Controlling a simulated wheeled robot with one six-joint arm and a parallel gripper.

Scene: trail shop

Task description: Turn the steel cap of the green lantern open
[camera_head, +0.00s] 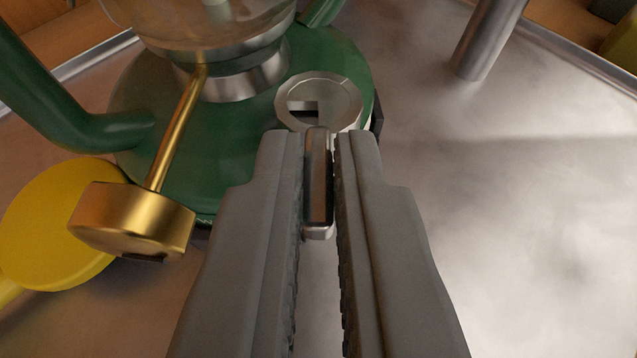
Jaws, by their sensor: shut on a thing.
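The green lantern (258,125) stands on a metal surface at the upper left, its round green base and part of its glass globe in view. The steel cap (338,97) sits on the right front of the base, a round disc with a dark slot in its top. A steel tab (318,195) reaches from the cap toward me. My gripper (318,140) is shut on this tab, one finger on each side, with the fingertips close to the cap's front edge. The fingertips hide part of the cap's front and the base below it.
A brass knob (132,220) on a thin rod juts from the lantern, left of my gripper. A yellow disc (58,222) lies behind the knob. A steel post (487,40) stands at the upper right. The metal tray (500,200) is clear to the right, with a raised rim.

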